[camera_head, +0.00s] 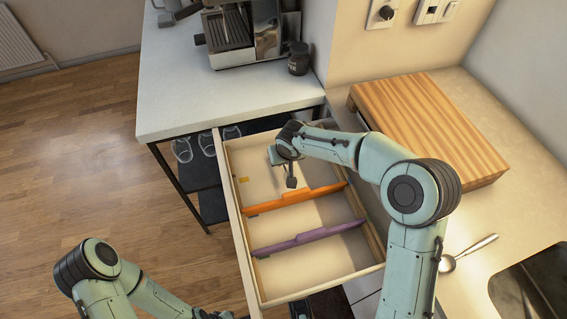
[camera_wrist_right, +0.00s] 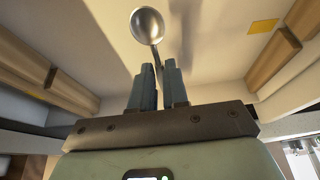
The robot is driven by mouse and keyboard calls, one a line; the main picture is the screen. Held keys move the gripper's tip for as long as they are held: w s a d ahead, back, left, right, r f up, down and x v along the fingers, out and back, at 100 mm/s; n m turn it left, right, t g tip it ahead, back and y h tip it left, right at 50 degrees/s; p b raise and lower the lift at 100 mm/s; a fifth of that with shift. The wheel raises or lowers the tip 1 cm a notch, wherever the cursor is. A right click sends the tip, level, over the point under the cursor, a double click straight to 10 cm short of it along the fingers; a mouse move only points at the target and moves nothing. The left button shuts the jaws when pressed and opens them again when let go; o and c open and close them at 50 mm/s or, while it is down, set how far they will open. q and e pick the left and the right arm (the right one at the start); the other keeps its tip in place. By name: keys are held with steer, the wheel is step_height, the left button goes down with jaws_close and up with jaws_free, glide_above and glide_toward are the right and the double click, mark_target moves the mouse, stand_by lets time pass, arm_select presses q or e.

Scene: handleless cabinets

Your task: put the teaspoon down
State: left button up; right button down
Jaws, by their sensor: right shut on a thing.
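My right gripper (camera_wrist_right: 160,85) is shut on the teaspoon (camera_wrist_right: 148,26). Its handle is between the two fingers and its shiny round bowl points away from the gripper. In the head view my right gripper (camera_head: 288,174) is over the far compartment of the open drawer (camera_head: 248,245), beyond the orange divider (camera_head: 290,200). The teaspoon cannot be made out there, and I cannot tell whether it touches the drawer floor. My left arm shows at the lower left of the head view, with its gripper out of view.
A purple divider (camera_head: 305,240) crosses the drawer nearer to me. A larger metal spoon (camera_head: 470,252) lies on the right counter beside my right arm. A wooden board (camera_head: 430,125) is on that counter. A coffee machine (camera_head: 240,35) and dark jar (camera_head: 298,60) stand on the far counter.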

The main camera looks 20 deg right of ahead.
steer(key=shift+f, duration=1)
steer(key=shift+f, duration=0.1)
steer(key=c, duration=1.1)
jaws_free()
steer(key=shift+r, duration=0.45)
steer(key=v, duration=1.1)
steer(key=shift+s+r, duration=0.1)
steer(key=shift+s, duration=0.15)
